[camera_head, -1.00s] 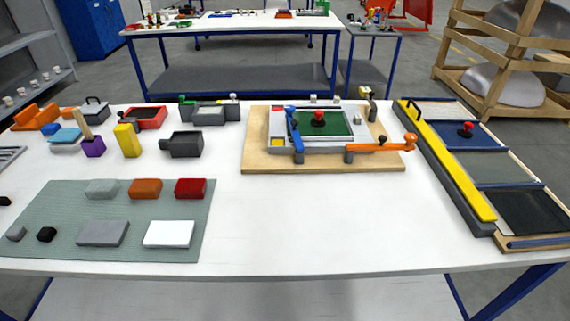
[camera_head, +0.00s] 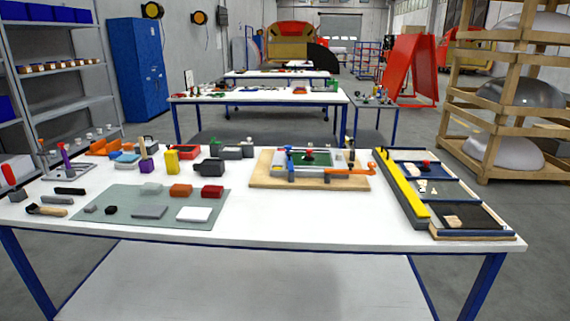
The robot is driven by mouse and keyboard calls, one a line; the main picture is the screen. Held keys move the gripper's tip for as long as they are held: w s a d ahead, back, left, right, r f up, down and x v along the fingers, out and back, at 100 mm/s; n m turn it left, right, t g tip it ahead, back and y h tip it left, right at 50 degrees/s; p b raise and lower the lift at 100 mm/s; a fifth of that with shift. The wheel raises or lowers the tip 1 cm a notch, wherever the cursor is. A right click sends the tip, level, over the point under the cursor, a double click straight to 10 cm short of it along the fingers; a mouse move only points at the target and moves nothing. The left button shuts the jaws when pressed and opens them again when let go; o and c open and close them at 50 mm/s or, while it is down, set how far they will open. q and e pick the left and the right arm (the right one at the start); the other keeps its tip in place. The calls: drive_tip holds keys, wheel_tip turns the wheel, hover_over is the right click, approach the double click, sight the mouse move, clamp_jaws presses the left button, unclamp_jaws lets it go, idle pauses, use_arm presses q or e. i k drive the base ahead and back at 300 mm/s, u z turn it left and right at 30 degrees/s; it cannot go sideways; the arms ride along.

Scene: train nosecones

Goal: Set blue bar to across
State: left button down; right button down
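The fixture sits on a light wooden board (camera_head: 262,182) at the back middle of the white table. The blue bar (camera_head: 289,161) is a small, narrow piece at the fixture's left side. It runs front to back, beside the green panel (camera_head: 322,160), not over it. An orange bar (camera_head: 346,172) points out to the right along the fixture's front edge. A red knob (camera_head: 309,155) stands on the green panel. Fine details of the bar's pivot are too small to tell. Neither of my grippers is in view.
A grey-green mat (camera_head: 130,221) with several coloured blocks lies at the left of the table (camera_head: 290,215). A yellow bar (camera_head: 403,187) and framed panels lie at the right. Tools and blocks stand at the back left. The table's front middle is clear.

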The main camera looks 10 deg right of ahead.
sight(289, 156)
drive_tip(key=u, duration=0.65)
drive_tip(key=i, duration=0.5)
drive_tip(key=u, duration=0.7)
drive_tip(key=i, duration=0.75)
drive_tip(key=z, duration=0.75)
drive_tip(key=i, duration=0.5)
drive_tip(key=z, duration=0.55)
